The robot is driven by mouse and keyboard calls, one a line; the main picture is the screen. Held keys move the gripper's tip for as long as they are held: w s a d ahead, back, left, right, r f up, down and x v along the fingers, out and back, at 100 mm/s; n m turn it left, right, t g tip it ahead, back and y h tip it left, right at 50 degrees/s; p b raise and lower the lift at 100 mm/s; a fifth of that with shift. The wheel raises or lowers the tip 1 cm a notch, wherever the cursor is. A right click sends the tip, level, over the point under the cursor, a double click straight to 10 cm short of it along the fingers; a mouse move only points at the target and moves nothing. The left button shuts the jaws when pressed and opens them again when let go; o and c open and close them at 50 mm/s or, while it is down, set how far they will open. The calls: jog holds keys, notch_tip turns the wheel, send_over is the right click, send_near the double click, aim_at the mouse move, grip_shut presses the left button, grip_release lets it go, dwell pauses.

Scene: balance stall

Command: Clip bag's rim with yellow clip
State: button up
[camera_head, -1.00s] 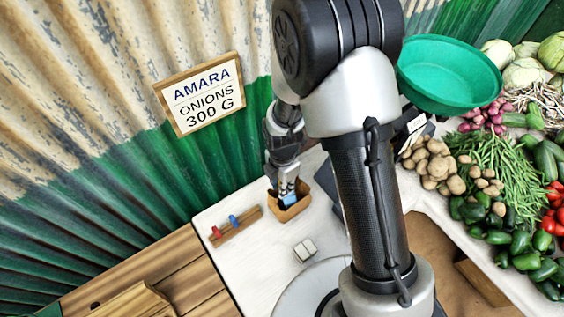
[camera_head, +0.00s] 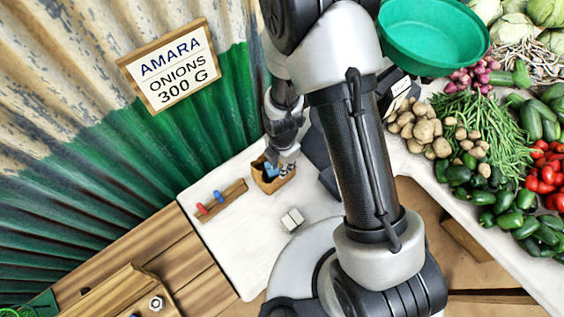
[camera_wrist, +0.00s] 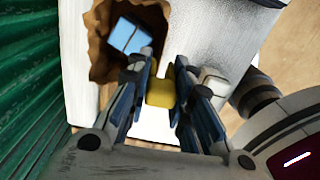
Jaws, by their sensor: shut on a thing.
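The brown paper bag (camera_head: 267,184) stands open on the white counter, with a blue thing (camera_head: 271,170) inside. In the wrist view the bag's torn-looking rim (camera_wrist: 97,55) is at upper left, around the blue thing (camera_wrist: 128,36). My gripper (camera_head: 284,165) is at the bag's right side in the head view. In the wrist view its fingers (camera_wrist: 160,88) are shut on the yellow clip (camera_wrist: 160,86). The clip is close to the bag's lower right rim; I cannot tell whether it touches or straddles it. The fingers hide part of this edge.
A wooden strip (camera_head: 232,193) holds a red clip (camera_head: 202,209) and a blue clip (camera_head: 219,197) left of the bag. A small pale block (camera_head: 292,219) lies in front. The corrugated wall (camera_head: 120,160) rises behind. Vegetables and a green basin (camera_head: 432,38) are at right.

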jog(key=shift+f+b, duration=2.2)
jog(key=shift+f, duration=0.65)
jog(key=o, duration=0.8)
jog(key=shift+r, duration=0.1)
notch_tip(320, 180, up, 12)
jog(key=shift+f, duration=0.1)
